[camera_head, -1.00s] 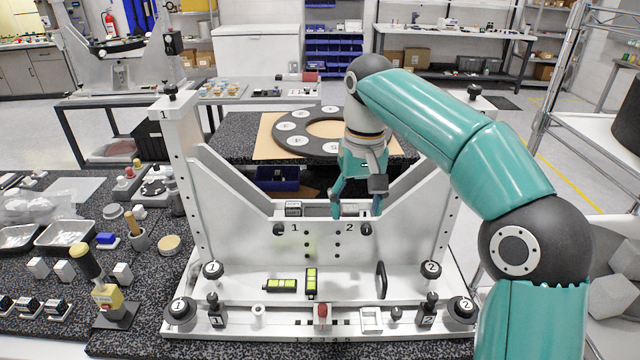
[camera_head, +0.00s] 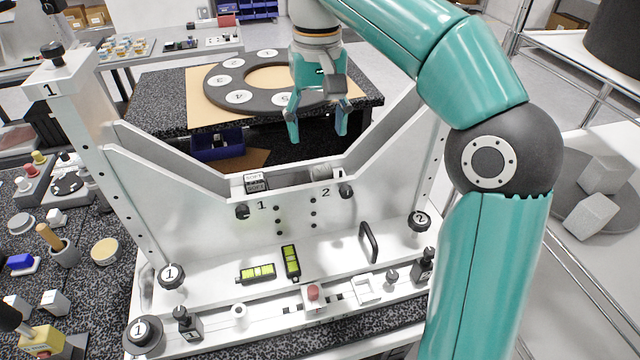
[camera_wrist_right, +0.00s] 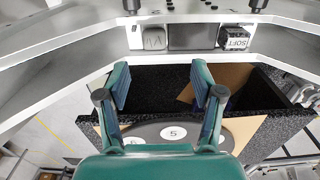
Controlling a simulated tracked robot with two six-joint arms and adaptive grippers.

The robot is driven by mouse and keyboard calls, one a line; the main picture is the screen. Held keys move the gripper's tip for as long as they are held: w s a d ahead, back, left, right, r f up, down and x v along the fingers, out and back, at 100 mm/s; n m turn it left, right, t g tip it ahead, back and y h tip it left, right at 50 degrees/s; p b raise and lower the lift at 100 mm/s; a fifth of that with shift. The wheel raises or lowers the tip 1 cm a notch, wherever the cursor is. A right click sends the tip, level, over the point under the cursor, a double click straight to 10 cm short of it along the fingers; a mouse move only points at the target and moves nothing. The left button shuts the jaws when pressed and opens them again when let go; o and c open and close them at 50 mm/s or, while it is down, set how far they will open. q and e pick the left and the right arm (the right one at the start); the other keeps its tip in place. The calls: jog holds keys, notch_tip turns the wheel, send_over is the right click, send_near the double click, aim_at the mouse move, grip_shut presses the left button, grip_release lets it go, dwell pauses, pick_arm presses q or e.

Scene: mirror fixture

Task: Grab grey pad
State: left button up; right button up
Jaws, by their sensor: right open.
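The grey pad (camera_head: 321,173) sits at the right end of the slot in the white fixture's (camera_head: 290,240) middle edge, near the number 2. In the right wrist view the grey pad (camera_wrist_right: 154,38) shows with a faint marking on its face. A darker block marked SOFT (camera_head: 256,183) sits at the slot's left end; it also shows in the wrist view (camera_wrist_right: 235,38). My right gripper (camera_head: 317,128) is open and empty, above and behind the slot, apart from the pad. Its fingers (camera_wrist_right: 160,82) show spread in the wrist view. My left gripper is out of view.
Sloped white walls of the fixture rise on both sides of the slot. A black ring with numbered discs (camera_head: 222,83) lies on the table behind. Black knobs, a black handle (camera_head: 369,243) and two green-marked black pieces (camera_head: 291,262) are on the fixture's lower shelf.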

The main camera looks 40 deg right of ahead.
aim_at(322, 168)
notch_tip(322, 168, down, 3)
jog(key=shift+s+f, duration=0.1)
jog(key=f, duration=0.2)
jog(key=d+f+b, duration=0.1)
jog(key=f, duration=0.1)
jog(key=shift+s+f, duration=0.1)
jog(key=shift+f, duration=0.1)
jog(key=shift+a+f, duration=0.1)
jog(key=shift+f, duration=0.35)
jog(key=c, duration=1.2)
